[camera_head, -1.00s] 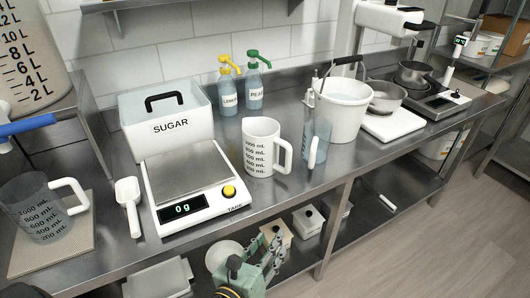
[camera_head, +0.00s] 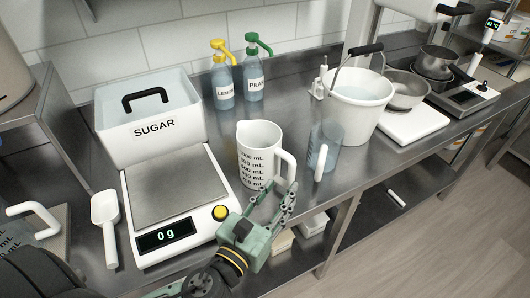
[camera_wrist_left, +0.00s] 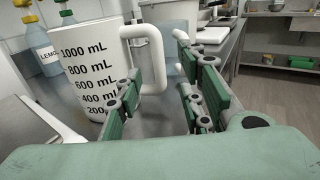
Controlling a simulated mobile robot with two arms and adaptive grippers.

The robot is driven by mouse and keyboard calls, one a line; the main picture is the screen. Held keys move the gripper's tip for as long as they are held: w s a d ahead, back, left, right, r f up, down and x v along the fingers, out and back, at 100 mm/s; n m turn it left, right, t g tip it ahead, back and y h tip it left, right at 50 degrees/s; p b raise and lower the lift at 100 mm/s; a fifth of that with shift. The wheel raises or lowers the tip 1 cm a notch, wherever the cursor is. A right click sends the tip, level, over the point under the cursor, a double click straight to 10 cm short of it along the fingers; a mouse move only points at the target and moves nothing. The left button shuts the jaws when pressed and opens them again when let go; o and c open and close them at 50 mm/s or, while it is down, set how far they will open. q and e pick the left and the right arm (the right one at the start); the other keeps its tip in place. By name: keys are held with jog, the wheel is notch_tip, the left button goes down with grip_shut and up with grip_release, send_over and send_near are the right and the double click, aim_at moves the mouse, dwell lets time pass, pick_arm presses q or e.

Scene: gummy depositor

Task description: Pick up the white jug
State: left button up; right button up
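The white jug (camera_head: 258,158) with black mL markings stands upright on the steel counter, right of the scale; its handle (camera_head: 290,163) points right. My left gripper (camera_head: 277,192) is at the near side of the jug, just below the handle in the head view, with its fingers pointing toward it. In the left wrist view the two green fingers (camera_wrist_left: 162,100) are apart with nothing held between them. There the jug (camera_wrist_left: 88,60) is ahead and to the left, and its handle (camera_wrist_left: 147,58) shows above the left finger. My right gripper is not in view.
A scale (camera_head: 182,200) reading 0 g and a white scoop (camera_head: 106,226) are left of the jug. A sugar bin (camera_head: 150,118) and two pump bottles (camera_head: 240,82) stand behind. A clear blue jug (camera_head: 323,148) and a white bucket (camera_head: 357,103) stand close on the right.

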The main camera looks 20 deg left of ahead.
aim_at(290, 177)
pick_arm(q)
jog(key=shift+w+d+r, duration=0.25)
jog(key=shift+w, duration=0.35)
jog(key=shift+w+a+f+p, duration=0.15)
jog(key=shift+w+p, duration=0.15)
jog(key=shift+w, duration=0.35)
jog(key=shift+w+d+f+p, duration=0.1)
jog(key=shift+w+p, duration=0.15)
jog(key=shift+w, duration=0.35)
jog(key=shift+w+f, duration=0.15)
jog(key=shift+w, duration=1)
jog(key=shift+w+f, duration=0.1)
jog(key=c, duration=0.7)
grip_shut()
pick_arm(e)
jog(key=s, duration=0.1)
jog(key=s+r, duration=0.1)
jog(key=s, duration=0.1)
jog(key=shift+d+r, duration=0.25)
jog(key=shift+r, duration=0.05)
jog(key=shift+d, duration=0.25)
